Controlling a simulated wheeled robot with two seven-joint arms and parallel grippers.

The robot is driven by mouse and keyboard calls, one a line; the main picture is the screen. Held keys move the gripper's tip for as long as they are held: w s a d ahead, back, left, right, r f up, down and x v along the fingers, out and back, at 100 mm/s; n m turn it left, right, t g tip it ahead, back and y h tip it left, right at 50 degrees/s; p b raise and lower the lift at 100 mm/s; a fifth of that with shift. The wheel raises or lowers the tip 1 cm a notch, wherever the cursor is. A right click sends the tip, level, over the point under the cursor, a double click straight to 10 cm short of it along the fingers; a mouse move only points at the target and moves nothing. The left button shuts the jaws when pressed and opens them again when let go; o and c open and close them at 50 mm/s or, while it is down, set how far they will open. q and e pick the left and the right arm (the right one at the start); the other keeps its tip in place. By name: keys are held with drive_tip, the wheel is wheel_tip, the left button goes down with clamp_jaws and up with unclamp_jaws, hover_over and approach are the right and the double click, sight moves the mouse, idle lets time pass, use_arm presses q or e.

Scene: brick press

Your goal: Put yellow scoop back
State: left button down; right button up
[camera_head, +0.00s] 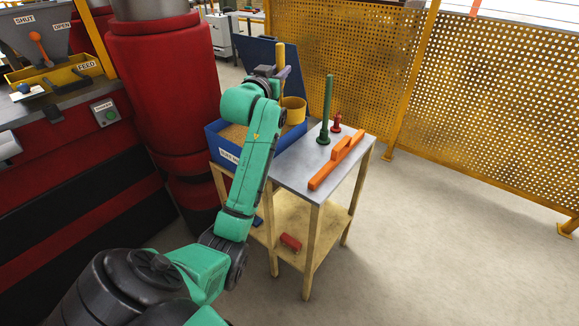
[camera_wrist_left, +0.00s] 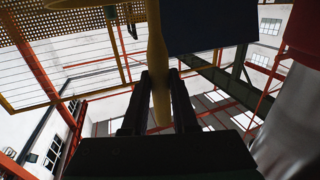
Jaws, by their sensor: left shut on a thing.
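The yellow scoop (camera_head: 293,109) has a round cup and a long upright handle, and shows at the blue bin's right end in the head view. I cannot tell whether its cup touches the sand. My left gripper (camera_head: 281,74) is shut on the handle near its upper part. In the left wrist view the yellow handle (camera_wrist_left: 158,70) stands between the two dark fingers (camera_wrist_left: 160,98). The blue bin (camera_head: 290,140) holds sand (camera_head: 235,133), its lid (camera_head: 262,54) is raised, and my green arm hides part of its front. My right gripper is not in view.
The bin stands on a small table (camera_head: 318,150) with a green post (camera_head: 326,110), a small red piece (camera_head: 336,123) and an orange stepped block (camera_head: 337,161). A red brick (camera_head: 291,242) lies on the lower shelf. The red press (camera_head: 160,90) stands left; the floor right is clear.

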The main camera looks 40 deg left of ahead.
use_arm(q)
wheel_tip(320, 180, down, 20)
drive_tip(key=p, duration=0.1)
drive_tip(key=shift+r, duration=0.25)
drive_tip(key=c, duration=0.7)
unclamp_jaws()
drive_tip(key=shift+d, duration=0.1)
drive_tip(key=shift+s, duration=0.1)
drive_tip(key=b+v, duration=0.1)
drive_tip(key=v, duration=1)
drive_tip(key=shift+s+d, duration=0.15)
drive_tip(key=shift+s, duration=0.2)
